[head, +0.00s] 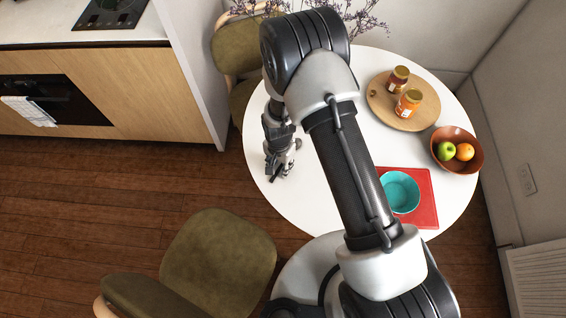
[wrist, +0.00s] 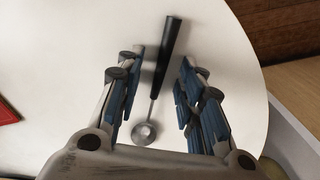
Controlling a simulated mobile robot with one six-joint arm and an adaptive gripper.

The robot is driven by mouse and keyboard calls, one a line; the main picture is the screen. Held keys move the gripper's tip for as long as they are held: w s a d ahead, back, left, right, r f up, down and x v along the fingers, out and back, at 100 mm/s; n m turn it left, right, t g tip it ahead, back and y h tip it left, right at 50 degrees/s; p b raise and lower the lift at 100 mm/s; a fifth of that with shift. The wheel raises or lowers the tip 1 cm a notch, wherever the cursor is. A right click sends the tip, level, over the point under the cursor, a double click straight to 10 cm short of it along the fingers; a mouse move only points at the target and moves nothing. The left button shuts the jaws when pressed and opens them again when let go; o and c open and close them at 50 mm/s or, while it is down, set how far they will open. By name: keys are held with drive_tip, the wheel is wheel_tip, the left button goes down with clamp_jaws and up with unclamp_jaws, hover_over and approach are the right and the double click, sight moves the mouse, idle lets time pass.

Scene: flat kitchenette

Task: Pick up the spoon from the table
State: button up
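The spoon (wrist: 163,68) lies on the white round table (wrist: 68,52), with a black handle and a small metal bowl. In the wrist view its handle points up and slightly right, and its bowl is nearest my gripper. My gripper (wrist: 162,72) is open, with its blue-padded fingers to the left and right of the spoon. I see no finger touching the spoon. In the head view my gripper (head: 279,172) is over the left side of the table, and I cannot make out the spoon there.
On the table are a red mat (head: 425,211) with a teal bowl (head: 400,191), a brown bowl (head: 474,163) of fruit and a wooden board (head: 423,113) with two jars. Olive chairs stand at the front left (head: 222,262) and back left (head: 236,47).

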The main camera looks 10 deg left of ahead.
clamp_jaws()
idle(0.5)
